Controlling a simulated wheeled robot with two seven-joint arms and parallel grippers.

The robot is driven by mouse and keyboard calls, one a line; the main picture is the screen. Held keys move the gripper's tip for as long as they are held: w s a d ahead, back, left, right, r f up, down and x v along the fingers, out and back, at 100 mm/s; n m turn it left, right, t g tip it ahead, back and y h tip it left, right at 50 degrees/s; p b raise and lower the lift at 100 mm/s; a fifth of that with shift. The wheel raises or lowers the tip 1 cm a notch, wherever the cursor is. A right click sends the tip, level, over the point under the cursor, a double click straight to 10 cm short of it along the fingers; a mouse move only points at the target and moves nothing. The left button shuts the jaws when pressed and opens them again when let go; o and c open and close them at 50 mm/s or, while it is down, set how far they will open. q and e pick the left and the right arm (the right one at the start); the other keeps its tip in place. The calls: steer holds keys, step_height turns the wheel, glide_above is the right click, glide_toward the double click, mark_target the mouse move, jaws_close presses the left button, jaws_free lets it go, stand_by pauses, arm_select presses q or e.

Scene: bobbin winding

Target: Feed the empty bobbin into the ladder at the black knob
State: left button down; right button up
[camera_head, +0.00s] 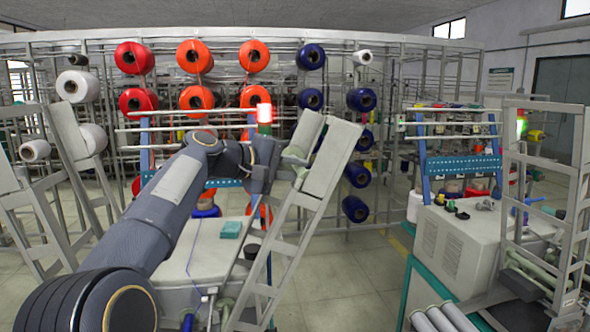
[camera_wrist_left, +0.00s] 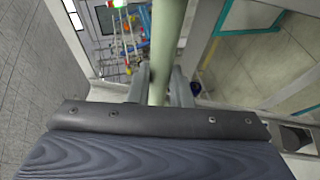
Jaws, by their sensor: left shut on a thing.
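The empty bobbin is a pale green bare tube (camera_wrist_left: 168,40). In the left wrist view it stands between the two fingers of my left gripper (camera_wrist_left: 160,88), which is shut on it. In the head view, my left gripper (camera_head: 284,168) is at the upper part of a tilted grey ladder (camera_head: 292,238), and the bobbin (camera_head: 295,153) shows only in part beside the ladder's top plate. I cannot tell whether the bobbin touches the ladder. A small black round part (camera_head: 252,251) is left of this ladder, maybe the black knob. My right gripper is not in view.
Another grey ladder (camera_head: 572,205) stands at the right, with pale green tubes low in it. A white machine cabinet (camera_head: 455,262) with small black parts on top is beside it. A rack of red, orange and blue spools (camera_head: 312,57) stands behind. Floor (camera_head: 340,285) is clear between the machines.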

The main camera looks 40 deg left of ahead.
arm_select(q)
steer(key=f+b, duration=0.1)
steer(key=s+f+b, duration=0.1)
steer(key=a+f+b, duration=0.1)
steer(key=shift+s+f, duration=0.15)
steer(key=shift+f, duration=0.15)
stand_by(0.5)
steer(key=c, duration=0.9)
jaws_free()
steer(key=shift+r, duration=0.1)
steer(key=shift+s+a+r+p, duration=0.15)
steer(key=shift+s+r+p, duration=1)
steer(key=shift+r, duration=0.4)
steer(key=shift+s+a+r+p, duration=0.1)
steer(key=shift+s+r+p, duration=0.8)
steer(key=shift+s+r, duration=0.55)
